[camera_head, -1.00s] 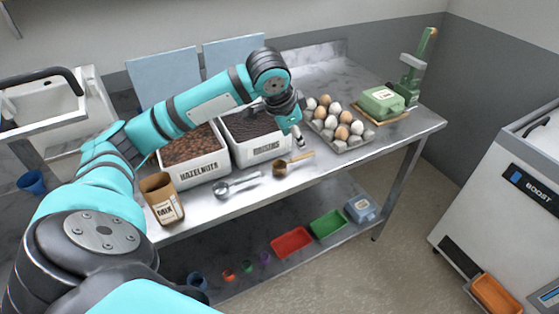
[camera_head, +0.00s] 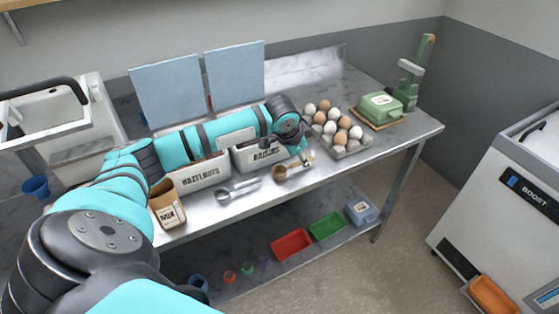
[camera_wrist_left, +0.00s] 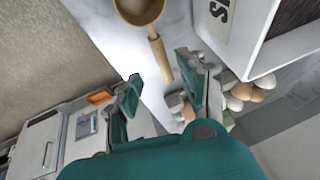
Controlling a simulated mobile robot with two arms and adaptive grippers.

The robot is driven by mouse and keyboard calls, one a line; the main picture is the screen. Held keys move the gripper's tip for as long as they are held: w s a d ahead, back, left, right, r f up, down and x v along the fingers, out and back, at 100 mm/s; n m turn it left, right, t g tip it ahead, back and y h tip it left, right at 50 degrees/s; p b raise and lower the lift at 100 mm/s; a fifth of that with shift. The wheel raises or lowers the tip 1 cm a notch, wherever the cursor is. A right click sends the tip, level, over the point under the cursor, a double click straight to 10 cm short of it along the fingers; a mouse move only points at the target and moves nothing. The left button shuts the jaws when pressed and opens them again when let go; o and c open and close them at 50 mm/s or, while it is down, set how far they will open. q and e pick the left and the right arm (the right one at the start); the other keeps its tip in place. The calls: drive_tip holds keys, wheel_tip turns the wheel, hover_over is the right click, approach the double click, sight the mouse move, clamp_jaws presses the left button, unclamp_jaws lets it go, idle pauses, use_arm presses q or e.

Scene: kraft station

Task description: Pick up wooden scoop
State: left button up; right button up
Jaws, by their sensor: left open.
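The wooden scoop (camera_head: 281,173) lies on the steel table in front of the raisins bin, its handle toward the right. In the left wrist view the scoop (camera_wrist_left: 139,8) has its brown bowl at the top edge and its handle pointing down between the fingers. My left gripper (camera_head: 304,159) is low over the handle end in the head view. In the left wrist view the left gripper (camera_wrist_left: 160,78) is open, with one finger on each side of the handle and gaps on both sides. My right gripper is not in view.
The raisins bin (camera_head: 262,157) and hazelnuts bin (camera_head: 203,174) stand behind. A metal scoop (camera_head: 238,188) lies left of the wooden one, with a mix bag (camera_head: 167,205) beyond. The egg tray (camera_head: 350,149) is to the right. The table's front edge is close.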

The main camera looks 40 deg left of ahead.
use_arm(q)
drive_tip(key=x, duration=0.4)
drive_tip(key=shift+a+p, duration=0.25)
drive_tip(key=shift+p, duration=0.1)
clamp_jaws()
